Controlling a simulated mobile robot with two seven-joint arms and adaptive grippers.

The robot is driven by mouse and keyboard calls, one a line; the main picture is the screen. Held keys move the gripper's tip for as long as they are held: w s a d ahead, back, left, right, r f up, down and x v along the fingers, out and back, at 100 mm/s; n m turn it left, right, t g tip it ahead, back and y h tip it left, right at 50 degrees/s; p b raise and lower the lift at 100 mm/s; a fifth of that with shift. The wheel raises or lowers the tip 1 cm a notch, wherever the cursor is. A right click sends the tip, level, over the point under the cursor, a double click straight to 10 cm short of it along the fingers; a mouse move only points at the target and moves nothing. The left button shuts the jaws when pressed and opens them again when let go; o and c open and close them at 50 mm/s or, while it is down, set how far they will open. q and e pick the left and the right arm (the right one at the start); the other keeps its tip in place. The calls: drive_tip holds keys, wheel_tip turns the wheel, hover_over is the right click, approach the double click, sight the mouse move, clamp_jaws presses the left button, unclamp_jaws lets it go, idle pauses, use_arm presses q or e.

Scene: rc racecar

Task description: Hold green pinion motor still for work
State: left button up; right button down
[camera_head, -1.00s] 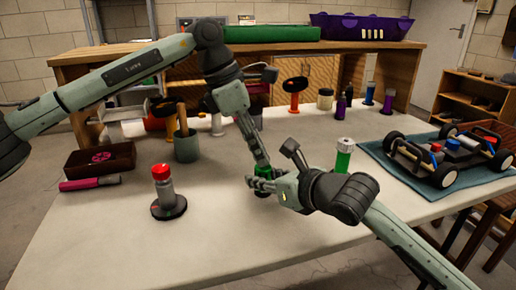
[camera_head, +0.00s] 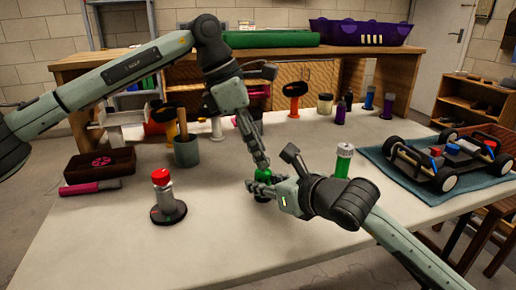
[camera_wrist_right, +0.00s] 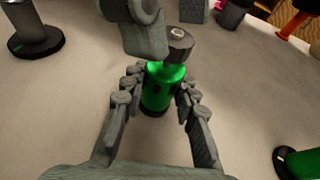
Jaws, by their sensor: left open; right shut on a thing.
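The green pinion motor (camera_head: 263,175) stands upright on the white table in the middle of the head view. In the right wrist view its green body (camera_wrist_right: 163,82) shows between the fingers, with a dark grey cap-like part on top. My right gripper (camera_head: 262,188) comes in low from the right and is shut on the motor's sides. My left gripper (camera_head: 261,161) is open and points down just above the motor's top. It also shows at the top of the right wrist view (camera_wrist_right: 150,40). Whether it touches the motor I cannot tell.
A red-topped grey motor (camera_head: 165,200) stands at left. A green cylinder with a white top (camera_head: 343,160) stands close behind my right wrist. An RC car (camera_head: 445,160) sits on a blue mat (camera_head: 418,186) at right. A grey cup (camera_head: 187,151) stands behind. The front table is clear.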

use_arm(q)
drive_tip(key=v, duration=1.1)
drive_tip(key=shift+r, duration=0.35)
drive_tip(key=shift+a, duration=0.15)
use_arm(e)
drive_tip(key=c, duration=1.1)
unclamp_jaws()
drive_tip(key=v, duration=1.2)
drive_tip(key=shift+s, duration=0.1)
